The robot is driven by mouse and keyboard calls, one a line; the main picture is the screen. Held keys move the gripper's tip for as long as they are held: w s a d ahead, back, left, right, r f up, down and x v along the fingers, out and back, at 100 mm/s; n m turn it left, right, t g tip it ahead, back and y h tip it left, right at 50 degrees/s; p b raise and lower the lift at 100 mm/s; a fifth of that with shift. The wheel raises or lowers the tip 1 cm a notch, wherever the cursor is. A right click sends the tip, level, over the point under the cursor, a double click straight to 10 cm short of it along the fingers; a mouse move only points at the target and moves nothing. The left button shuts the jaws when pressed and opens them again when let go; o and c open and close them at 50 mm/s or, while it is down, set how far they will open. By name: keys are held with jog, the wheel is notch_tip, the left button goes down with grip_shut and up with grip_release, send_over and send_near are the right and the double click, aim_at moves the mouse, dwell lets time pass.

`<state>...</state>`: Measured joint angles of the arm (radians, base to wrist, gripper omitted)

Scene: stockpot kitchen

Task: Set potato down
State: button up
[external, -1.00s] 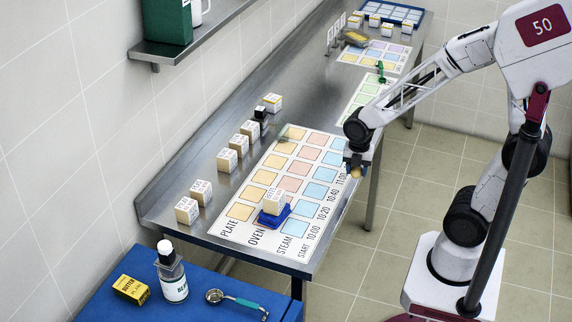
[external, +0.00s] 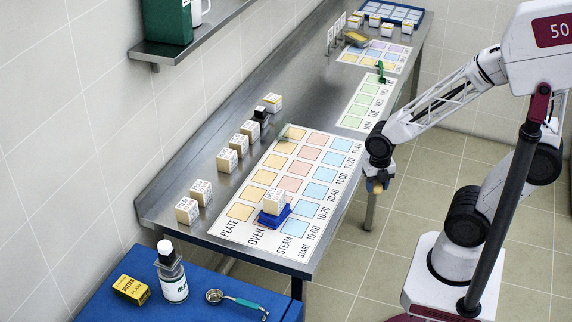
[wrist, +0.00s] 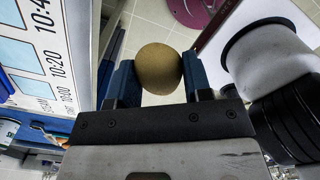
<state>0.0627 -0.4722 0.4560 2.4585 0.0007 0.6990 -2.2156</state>
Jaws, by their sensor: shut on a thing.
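The potato (wrist: 159,69) is a round brown lump between the two blue fingers of my gripper (wrist: 158,78) in the wrist view. My gripper is shut on it. In the external view my gripper (external: 376,186) hangs just off the right edge of the steel table, over the floor side, with the potato (external: 376,188) small at its tip.
The steel table (external: 215,190) bears a printed chart (external: 262,205) of coloured squares marked plate, oven and steam. A labelled block sits on a blue holder (external: 273,217) on the chart. Several labelled blocks (external: 227,160) line the back. A blue counter (external: 205,290) stands at front.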

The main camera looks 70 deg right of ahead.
jog(key=shift+w, duration=0.15)
send_over(330, 189)
jog(key=shift+d+f, duration=0.1)
jog(key=shift+f, duration=0.6)
dwell(0.4)
jog(key=shift+f, duration=1.8)
jog(key=shift+f, duration=0.15)
jog(key=o, duration=0.9)
